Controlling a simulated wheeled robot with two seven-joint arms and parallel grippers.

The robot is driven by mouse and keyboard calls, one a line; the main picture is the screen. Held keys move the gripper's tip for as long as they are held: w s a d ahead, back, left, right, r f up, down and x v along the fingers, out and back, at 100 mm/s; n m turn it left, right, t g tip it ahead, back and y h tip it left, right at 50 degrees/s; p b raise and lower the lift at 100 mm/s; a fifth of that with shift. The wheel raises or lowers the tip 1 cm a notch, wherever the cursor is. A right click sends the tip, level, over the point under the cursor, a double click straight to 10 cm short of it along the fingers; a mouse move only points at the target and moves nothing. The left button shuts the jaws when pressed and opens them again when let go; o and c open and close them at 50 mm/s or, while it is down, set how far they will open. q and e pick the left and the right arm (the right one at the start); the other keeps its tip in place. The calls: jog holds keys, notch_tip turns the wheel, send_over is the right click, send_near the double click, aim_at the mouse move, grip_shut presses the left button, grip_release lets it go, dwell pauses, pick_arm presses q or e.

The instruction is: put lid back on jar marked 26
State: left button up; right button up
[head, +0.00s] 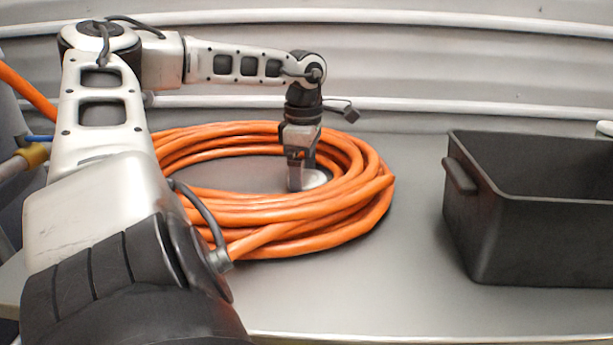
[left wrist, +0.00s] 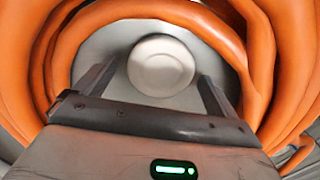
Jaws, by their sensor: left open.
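A round pale disc with a raised rim, which looks like the lid (left wrist: 161,66), lies inside a coil of orange hose. It also shows in the head view (head: 315,179), partly hidden behind my gripper and the coil. My left gripper (head: 295,186) points down into the middle of the coil. In the left wrist view its two fingers (left wrist: 157,72) are open, one on each side of the disc, with nothing held between them. I cannot tell how far the fingertips are above the disc. No jar and no number 26 show in either view. My right gripper is not in view.
The thick orange coil (head: 335,222) rings the gripper closely on the grey table (head: 415,240). A black open bin (head: 540,240) stands at the right. The table between coil and bin is clear. A ribbed wall (head: 440,70) closes off the back.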

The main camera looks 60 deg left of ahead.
pick_arm(q)
jog(key=c, duration=1.1)
jog(key=shift+r, duration=0.15)
notch_tip(320, 180, up, 28)
jog(key=p, duration=0.5)
jog(key=shift+p, duration=0.3)
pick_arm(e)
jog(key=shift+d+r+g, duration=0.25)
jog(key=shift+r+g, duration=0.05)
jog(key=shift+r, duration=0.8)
